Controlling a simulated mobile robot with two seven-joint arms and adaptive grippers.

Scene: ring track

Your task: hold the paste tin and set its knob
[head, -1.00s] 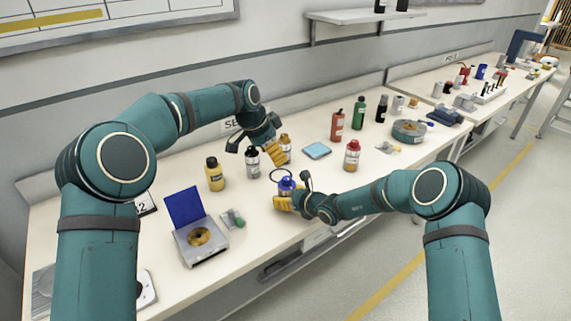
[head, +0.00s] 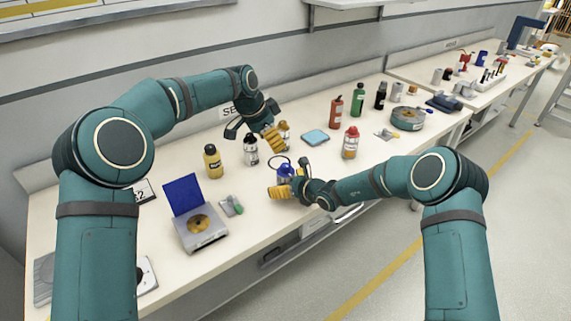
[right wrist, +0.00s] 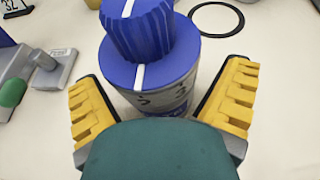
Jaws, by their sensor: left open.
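The paste tin (head: 285,173) stands upright near the bench's front edge, with a blue top. In the right wrist view its ribbed blue knob (right wrist: 140,32) sits on a blue lid with a white line; the knob has a white line too. Dark markings on the grey side are partly hidden. My right gripper (head: 285,186) is at the tin; in the right wrist view its yellow fingers (right wrist: 162,88) stand either side with visible gaps. My left gripper (head: 268,138) is open behind the tin, by a silver bottle and an amber-topped bottle; its fingertips are partly hidden.
A black ring (head: 280,161) lies behind the tin. The silver bottle (head: 250,150) and a yellow bottle (head: 212,161) stand to the left. A box with a raised blue lid (head: 184,194) is at front left.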

